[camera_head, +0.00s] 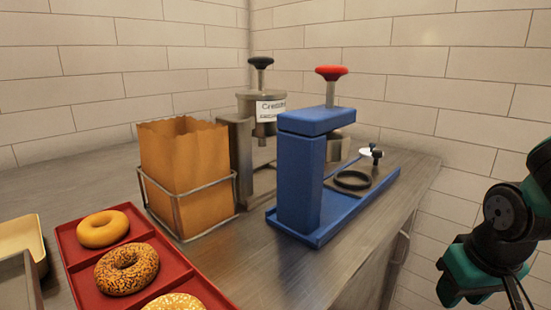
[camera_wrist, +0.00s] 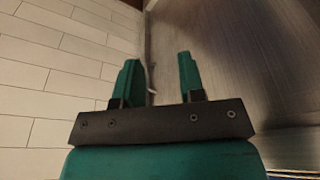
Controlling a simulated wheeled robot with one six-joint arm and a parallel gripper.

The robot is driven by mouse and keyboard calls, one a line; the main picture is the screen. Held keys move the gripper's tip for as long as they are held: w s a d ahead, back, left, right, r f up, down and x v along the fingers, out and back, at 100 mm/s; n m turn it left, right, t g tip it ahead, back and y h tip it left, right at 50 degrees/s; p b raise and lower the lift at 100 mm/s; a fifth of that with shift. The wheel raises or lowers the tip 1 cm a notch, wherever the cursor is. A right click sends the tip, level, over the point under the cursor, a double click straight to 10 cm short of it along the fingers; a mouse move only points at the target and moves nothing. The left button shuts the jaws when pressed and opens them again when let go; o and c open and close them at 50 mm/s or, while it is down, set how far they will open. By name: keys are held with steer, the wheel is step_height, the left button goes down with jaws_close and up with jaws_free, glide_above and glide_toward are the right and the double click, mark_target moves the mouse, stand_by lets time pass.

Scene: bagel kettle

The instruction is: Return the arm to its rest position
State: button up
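My gripper (camera_wrist: 158,75) shows in the wrist view with its two green fingers apart and nothing between them. Past the fingers are the tiled wall and the edge of the metal counter. In the head view, part of my green and black arm (camera_head: 500,225) is at the right edge, off the counter's right side and apart from everything on it. The fingertips cannot be made out in the head view.
On the counter (camera_head: 275,265) stand a blue press (camera_head: 300,185) with a red knob, a grey machine (camera_head: 243,150) with a black knob, a brown paper bag (camera_head: 183,165) in a wire holder, and a red tray (camera_head: 75,255) with bagels. Tiled walls close the back and right.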

steer(key=s+a+r+n+g+y, duration=0.1)
steer(key=s+a+r+n+y, duration=0.1)
steer(key=s+a+r+n, duration=0.35)
steer(key=s+a+r+n+g+y, duration=0.25)
steer(key=s+a, duration=0.35)
steer(key=a, duration=0.3)
step_height(320, 180, up, 21)
steer(key=m+p, duration=0.1)
steer(key=p, duration=2)
steer(key=shift+w+t, duration=0.45)
steer(key=shift+a, duration=0.1)
